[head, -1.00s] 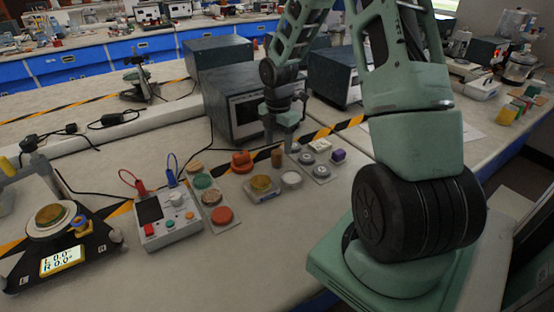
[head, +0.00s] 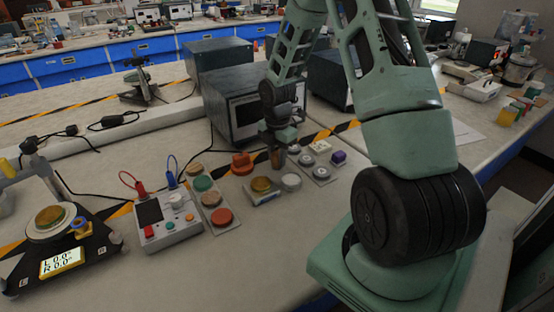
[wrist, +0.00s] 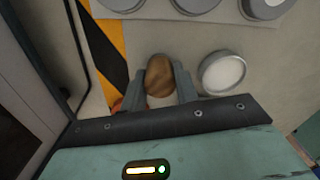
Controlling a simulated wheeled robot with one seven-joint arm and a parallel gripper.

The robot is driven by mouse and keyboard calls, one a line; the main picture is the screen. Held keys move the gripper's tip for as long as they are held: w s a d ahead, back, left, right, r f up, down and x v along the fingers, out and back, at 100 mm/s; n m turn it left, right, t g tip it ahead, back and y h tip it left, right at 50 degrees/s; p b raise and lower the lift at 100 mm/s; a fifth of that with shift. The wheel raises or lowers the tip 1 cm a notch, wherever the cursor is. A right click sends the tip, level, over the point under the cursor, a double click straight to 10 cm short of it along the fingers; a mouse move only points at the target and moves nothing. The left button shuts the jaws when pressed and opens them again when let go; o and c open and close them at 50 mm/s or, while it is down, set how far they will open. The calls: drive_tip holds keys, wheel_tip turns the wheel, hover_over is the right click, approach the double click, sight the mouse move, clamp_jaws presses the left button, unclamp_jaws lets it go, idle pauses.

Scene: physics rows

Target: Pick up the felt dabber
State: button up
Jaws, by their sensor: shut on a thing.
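The felt dabber (head: 277,160) is a small upright brown cylinder among small parts on the bench. My gripper (head: 278,147) is above it with its fingers around its upper part. In the wrist view the dabber's rounded brown top (wrist: 159,76) sits between the two fingertips (wrist: 160,88), which are shut on it from both sides. The dabber's lower part is mostly hidden in the wrist view. I cannot tell whether its base touches the bench.
A white round disc (wrist: 221,73) lies close right of my gripper. An orange knob (head: 242,162) and a gold disc on a plate (head: 261,186) are close by. A plate of grey discs (head: 318,172) is to the right. A dark box (head: 238,115) stands behind.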

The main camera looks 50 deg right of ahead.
sight(277, 153)
drive_tip(key=shift+r, duration=0.15)
wheel_tip(277, 153, up, 10)
drive_tip(key=shift+f, duration=0.1)
idle(0.3)
drive_tip(key=shift+o, duration=1.4)
drive_tip(key=shift+c, duration=0.5)
drive_tip(key=shift+m+p, duration=0.5)
drive_tip(key=shift+p, duration=0.05)
drive_tip(key=shift+m, duration=1)
